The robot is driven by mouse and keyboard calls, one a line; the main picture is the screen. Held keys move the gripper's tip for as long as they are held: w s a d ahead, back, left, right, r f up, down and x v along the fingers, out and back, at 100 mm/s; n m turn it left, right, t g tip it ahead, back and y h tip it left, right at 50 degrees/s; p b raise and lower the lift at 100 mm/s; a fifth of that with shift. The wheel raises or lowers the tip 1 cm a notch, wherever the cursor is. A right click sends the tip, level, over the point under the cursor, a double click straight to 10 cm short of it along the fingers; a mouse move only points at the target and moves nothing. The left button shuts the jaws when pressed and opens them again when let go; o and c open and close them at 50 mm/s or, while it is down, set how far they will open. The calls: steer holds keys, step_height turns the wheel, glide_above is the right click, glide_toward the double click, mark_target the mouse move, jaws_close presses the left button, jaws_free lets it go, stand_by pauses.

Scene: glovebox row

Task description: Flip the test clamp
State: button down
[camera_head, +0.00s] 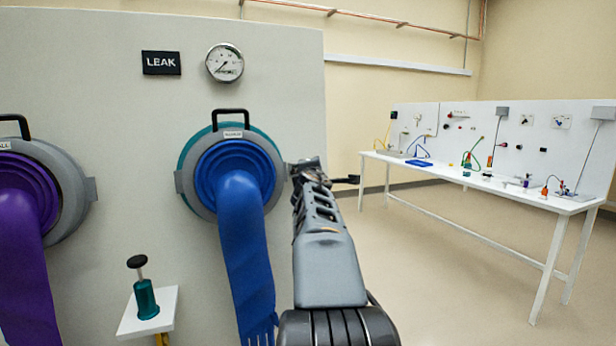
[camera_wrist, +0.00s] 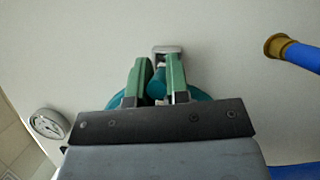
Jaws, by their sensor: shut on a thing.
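The glove port with a teal ring (camera_head: 186,150) and blue glove (camera_head: 238,215) is on the white panel. My gripper (camera_head: 306,168) is at the right side of this ring. In the wrist view, its two green fingers (camera_wrist: 161,72) are shut on a part at the ring, which I take to be the test clamp. A grey end of the clamp (camera_wrist: 167,49) shows just past the fingertips. Most of the clamp is hidden by the fingers, and in the head view my arm covers it. The teal ring also shows behind the fingers in the wrist view (camera_wrist: 203,97).
A pressure gauge (camera_head: 225,62) and a LEAK sign (camera_head: 161,63) are above the port. A purple-glove port (camera_head: 62,190) is at left. A teal hand pump (camera_head: 146,298) stands on a small shelf (camera_head: 165,318). A white bench (camera_head: 480,178) is at right, with open floor before it.

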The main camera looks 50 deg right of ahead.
steer(key=shift+r, duration=0.1)
steer(key=c, duration=1.1)
jaws_free()
steer(key=shift+a, duration=0.1)
steer(key=v, duration=1.3)
steer(key=shift+s+a, duration=0.25)
steer(key=shift+s, duration=0.05)
